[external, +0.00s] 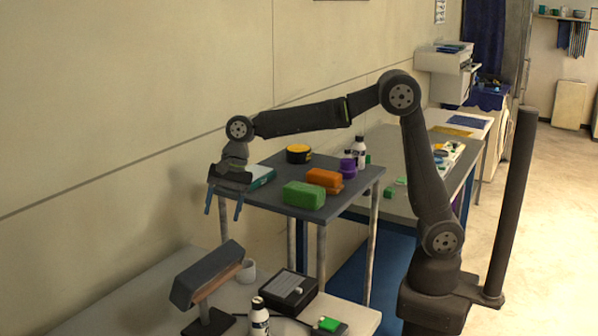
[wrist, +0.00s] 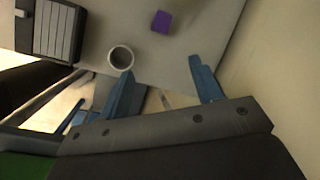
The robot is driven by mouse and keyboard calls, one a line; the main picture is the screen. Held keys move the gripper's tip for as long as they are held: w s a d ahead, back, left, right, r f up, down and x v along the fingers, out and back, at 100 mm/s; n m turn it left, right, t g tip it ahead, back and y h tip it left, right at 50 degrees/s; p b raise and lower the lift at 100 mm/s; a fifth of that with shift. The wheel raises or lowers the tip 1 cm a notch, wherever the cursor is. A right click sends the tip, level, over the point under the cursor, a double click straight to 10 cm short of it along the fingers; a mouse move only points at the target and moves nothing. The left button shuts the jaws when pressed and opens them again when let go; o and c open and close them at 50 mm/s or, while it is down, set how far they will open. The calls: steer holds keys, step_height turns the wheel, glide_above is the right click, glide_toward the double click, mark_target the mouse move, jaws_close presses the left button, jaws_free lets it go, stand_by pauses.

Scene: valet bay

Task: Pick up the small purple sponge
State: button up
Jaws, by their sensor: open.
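The small purple sponge (wrist: 161,22) lies on the light grey lower table in the wrist view, near the top middle. It is beyond my fingertips and apart from them. I cannot make it out in the external view, where the dark lamp head may hide it. My gripper (external: 223,214) hangs in the air above the lower table, left of the raised shelf, fingers pointing down. In the wrist view my gripper (wrist: 160,65) shows two blue fingers spread wide, with nothing between them.
A round cup (wrist: 120,57) stands close to the left finger in the wrist view; a slatted dark box (wrist: 52,28) is further left. A dark desk lamp (external: 207,274) stands on the lower table. The raised shelf holds green (external: 304,195) and orange (external: 323,181) blocks.

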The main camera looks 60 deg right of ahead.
steer(key=a+f+m, duration=0.1)
steer(key=f+m, duration=0.1)
steer(key=f, duration=0.2)
steer(key=w+a+f+m, duration=0.1)
steer(key=a+f+m, duration=0.1)
steer(key=f, duration=0.3)
steer(key=w+a+f+m, duration=0.1)
steer(key=f+m, duration=0.2)
steer(key=f, duration=0.2)
steer(key=shift+a+g, duration=0.25)
steer(key=shift+g, duration=0.15)
steer(key=shift+a+x, duration=0.2)
steer(key=shift+x, duration=1.1)
steer(key=shift+a+x, duration=0.2)
steer(key=shift+x, duration=1.15)
steer(key=shift+s+r, duration=0.15)
steer(key=shift+r, duration=0.05)
steer(key=c, duration=1.1)
